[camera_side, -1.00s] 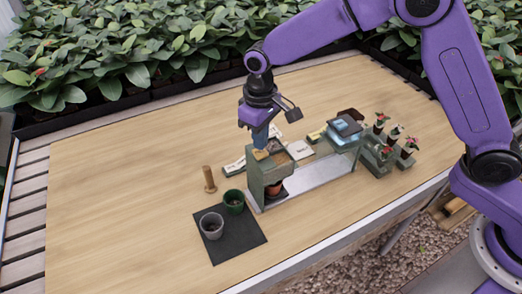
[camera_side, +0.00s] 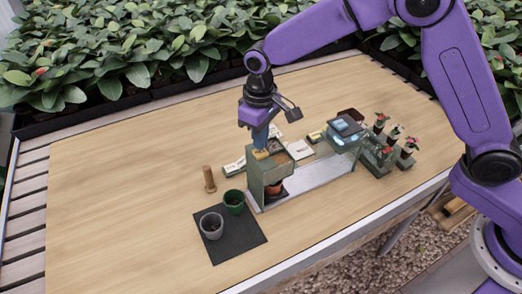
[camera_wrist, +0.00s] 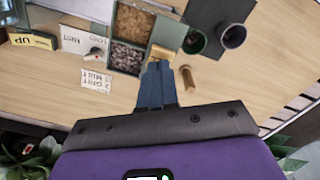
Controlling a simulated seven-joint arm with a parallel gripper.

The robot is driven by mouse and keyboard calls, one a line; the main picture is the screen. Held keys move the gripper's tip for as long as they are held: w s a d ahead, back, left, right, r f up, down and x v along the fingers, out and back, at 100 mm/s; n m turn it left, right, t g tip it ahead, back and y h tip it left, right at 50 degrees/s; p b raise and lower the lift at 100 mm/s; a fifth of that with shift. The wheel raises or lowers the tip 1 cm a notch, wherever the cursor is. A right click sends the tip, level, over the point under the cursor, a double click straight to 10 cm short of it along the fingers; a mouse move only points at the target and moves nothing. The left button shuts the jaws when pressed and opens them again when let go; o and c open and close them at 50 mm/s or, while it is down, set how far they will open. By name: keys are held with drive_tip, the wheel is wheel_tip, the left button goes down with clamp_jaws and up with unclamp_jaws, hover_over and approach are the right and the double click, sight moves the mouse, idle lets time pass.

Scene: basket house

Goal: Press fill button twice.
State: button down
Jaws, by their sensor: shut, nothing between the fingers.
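A green dispenser (camera_side: 256,178) stands mid-table with a terracotta pot (camera_side: 274,187) in its lower opening. A tan, brass-like block (camera_side: 261,155), apparently the fill button, sits on its top edge. In the wrist view the block (camera_wrist: 162,53) lies directly at the fingertips. My gripper (camera_side: 261,147) points down over it with blue fingers shut and empty. The wrist view shows the shut fingertips (camera_wrist: 158,66) at the block, seemingly touching it. I cannot tell how far the block is pressed.
A dark mat (camera_side: 235,246) holds a grey pot (camera_side: 211,226) and a green pot (camera_side: 233,202). A pale track (camera_side: 314,180) runs right to a blue-topped box (camera_side: 345,127) and several potted flowers (camera_side: 388,140). The left table is clear.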

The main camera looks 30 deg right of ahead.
drive_tip(key=shift+f, duration=1.15)
drive_tip(key=shift+r, duration=1.15)
idle(0.4)
wheel_tip(320, 180, up, 6)
idle(0.6)
idle(0.4)
